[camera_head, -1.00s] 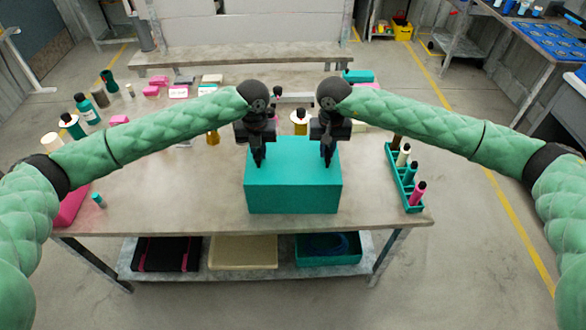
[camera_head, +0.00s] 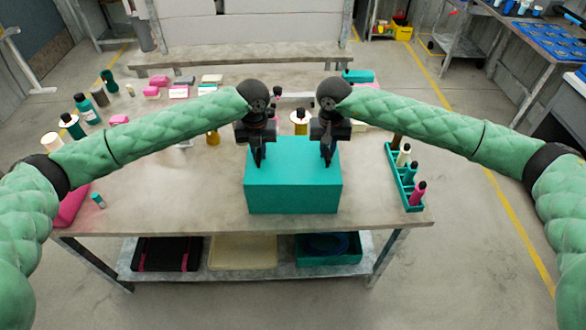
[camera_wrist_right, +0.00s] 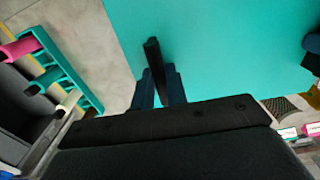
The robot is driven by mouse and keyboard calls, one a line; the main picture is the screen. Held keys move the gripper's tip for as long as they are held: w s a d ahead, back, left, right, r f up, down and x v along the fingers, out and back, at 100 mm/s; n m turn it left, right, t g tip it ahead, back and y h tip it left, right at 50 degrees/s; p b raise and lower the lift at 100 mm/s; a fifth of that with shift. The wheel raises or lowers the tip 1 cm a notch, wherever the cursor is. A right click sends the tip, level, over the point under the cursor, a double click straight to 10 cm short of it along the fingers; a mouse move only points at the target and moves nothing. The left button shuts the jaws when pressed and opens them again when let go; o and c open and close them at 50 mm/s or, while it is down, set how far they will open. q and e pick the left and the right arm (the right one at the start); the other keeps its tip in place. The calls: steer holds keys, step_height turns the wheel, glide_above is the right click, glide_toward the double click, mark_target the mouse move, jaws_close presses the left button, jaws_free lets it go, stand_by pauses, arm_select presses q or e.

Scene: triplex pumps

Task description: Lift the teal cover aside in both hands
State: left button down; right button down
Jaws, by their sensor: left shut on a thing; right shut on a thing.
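The teal cover (camera_head: 293,190) is a box shape near the front middle of the table, with its flat top and front face showing. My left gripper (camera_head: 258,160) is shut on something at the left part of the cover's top. My right gripper (camera_head: 327,160) is shut at the right part of the top. The right wrist view shows the dark fingers (camera_wrist_right: 157,78) against the teal surface (camera_wrist_right: 220,45), on a bar-like grip. Whatever is under the cover is hidden. I cannot tell whether the cover touches the table.
A teal rack (camera_head: 398,170) with several bottles stands to the right of the cover on the table (camera_head: 180,195). Bottles and pink items crowd the left and back, including a teal bottle (camera_head: 88,110). Clear tabletop lies to the left of the cover. Trays (camera_head: 242,252) sit on the shelf below.

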arm_select(q)
steer(key=shift+r, duration=0.15)
arm_select(e)
steer(key=shift+r, duration=0.15)
stand_by(0.4)
